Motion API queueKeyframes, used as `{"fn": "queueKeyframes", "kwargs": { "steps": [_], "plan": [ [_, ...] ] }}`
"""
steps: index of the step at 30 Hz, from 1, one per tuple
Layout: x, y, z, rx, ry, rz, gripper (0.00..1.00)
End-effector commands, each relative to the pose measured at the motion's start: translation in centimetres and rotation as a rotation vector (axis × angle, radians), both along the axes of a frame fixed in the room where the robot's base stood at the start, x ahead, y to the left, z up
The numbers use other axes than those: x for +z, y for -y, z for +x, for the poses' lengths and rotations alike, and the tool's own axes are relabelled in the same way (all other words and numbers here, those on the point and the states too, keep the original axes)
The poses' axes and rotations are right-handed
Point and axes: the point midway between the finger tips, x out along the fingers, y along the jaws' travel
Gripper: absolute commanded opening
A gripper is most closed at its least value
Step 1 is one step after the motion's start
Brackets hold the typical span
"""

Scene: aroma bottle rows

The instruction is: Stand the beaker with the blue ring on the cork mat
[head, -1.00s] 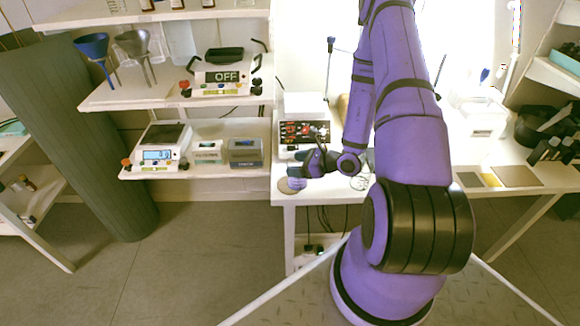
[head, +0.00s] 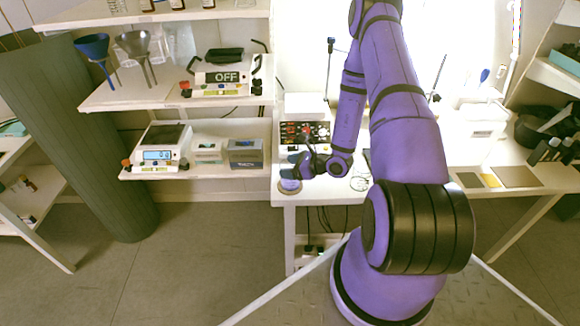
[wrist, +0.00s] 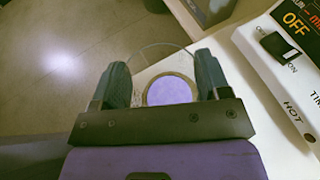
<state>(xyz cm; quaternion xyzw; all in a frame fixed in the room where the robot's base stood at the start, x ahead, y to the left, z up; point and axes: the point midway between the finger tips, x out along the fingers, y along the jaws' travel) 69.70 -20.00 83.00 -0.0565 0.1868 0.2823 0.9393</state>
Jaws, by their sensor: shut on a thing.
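My gripper (head: 299,165) is at the front left corner of the white table. It is shut on a clear beaker (head: 290,184) with a purple-blue tint. In the wrist view the gripper (wrist: 161,68) has a finger on each side of the beaker, whose thin glass rim (wrist: 152,44) arcs between them. A purple disc shows lower down inside it; the blue ring is not distinct. The round brown cork mat (head: 280,188) lies under the beaker, mostly covered by it. The beaker looks upright. Whether its base touches the mat cannot be told.
A hot plate with a black control panel (head: 305,133) stands just behind my gripper. Another clear glass vessel (head: 360,183) stands to the right. The table's front edge is close to the mat. Flat squares (head: 515,177) lie farther right.

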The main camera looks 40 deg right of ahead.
Motion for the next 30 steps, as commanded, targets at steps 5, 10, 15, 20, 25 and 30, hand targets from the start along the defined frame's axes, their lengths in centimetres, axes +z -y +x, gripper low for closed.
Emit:
{"fn": "queueKeyframes", "kwargs": {
  "steps": [5, 10, 15, 20, 25, 30],
  "plan": [
    [-0.2, 0.0, 0.0, 0.000, 0.000, 0.000, 0.88],
    [-0.2, 0.0, 0.0, 0.000, 0.000, 0.000, 0.95],
    [0.0, 0.0, 0.0, 0.000, 0.000, 0.000, 0.95],
    [0.5, 0.8, -1.0, -0.003, 0.000, -0.002, 0.95],
    [1.8, 2.4, -3.5, -0.004, 0.001, -0.001, 0.95],
    [3.1, 4.2, -6.1, -0.003, 0.000, -0.002, 0.95]
  ]
}}
